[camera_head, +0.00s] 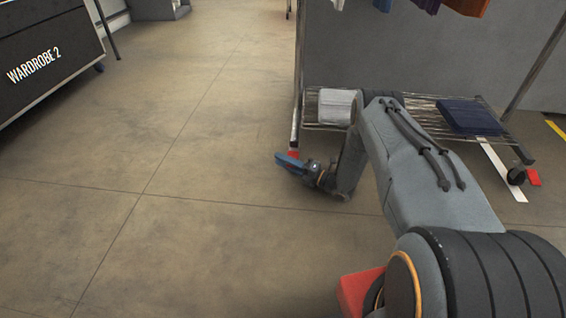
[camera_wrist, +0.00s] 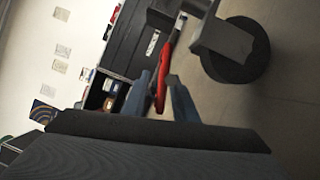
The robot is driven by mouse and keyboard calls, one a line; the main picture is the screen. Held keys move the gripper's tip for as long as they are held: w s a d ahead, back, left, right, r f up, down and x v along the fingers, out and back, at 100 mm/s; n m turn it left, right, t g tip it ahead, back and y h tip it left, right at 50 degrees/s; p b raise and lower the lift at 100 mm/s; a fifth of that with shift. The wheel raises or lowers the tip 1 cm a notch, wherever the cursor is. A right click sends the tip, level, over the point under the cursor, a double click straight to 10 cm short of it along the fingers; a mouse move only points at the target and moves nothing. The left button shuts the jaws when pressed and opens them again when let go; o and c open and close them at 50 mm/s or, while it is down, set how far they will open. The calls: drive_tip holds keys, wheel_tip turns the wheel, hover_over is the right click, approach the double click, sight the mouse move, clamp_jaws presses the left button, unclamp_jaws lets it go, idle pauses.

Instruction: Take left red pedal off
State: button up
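The left red pedal (camera_head: 293,154) is at the foot of the rack's left post, by its caster. In the wrist view the red pedal (camera_wrist: 161,82) is a narrow red bar between my two blue fingers, beside the dark caster wheel (camera_wrist: 245,62). My gripper (camera_head: 287,162) is low over the floor at the pedal and covers part of it in the head view. In the wrist view my gripper (camera_wrist: 159,82) has its fingers apart, one on each side of the pedal. Contact with the pedal cannot be made out.
The rack's wire shelf (camera_head: 405,110) holds a light folded stack (camera_head: 336,106) and a dark blue folded stack (camera_head: 469,117). Another red pedal (camera_head: 534,177) is at the right caster. A black case (camera_head: 45,60) marked WARDROBE 2 stands far left. The floor left of the rack is clear.

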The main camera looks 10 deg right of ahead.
clamp_jaws()
drive_tip(key=shift+r, duration=0.1)
drive_tip(key=shift+w+r+m+g+h+p, duration=0.15)
drive_tip(key=shift+m+g+h+p, duration=0.3)
drive_tip(key=shift+m+p, duration=0.75)
drive_tip(key=shift+r+m+g+h+p, duration=0.1)
drive_tip(key=shift+m+g+h+p, duration=0.45)
drive_tip(key=shift+m, duration=0.95)
drive_tip(key=shift+p, duration=0.3)
unclamp_jaws()
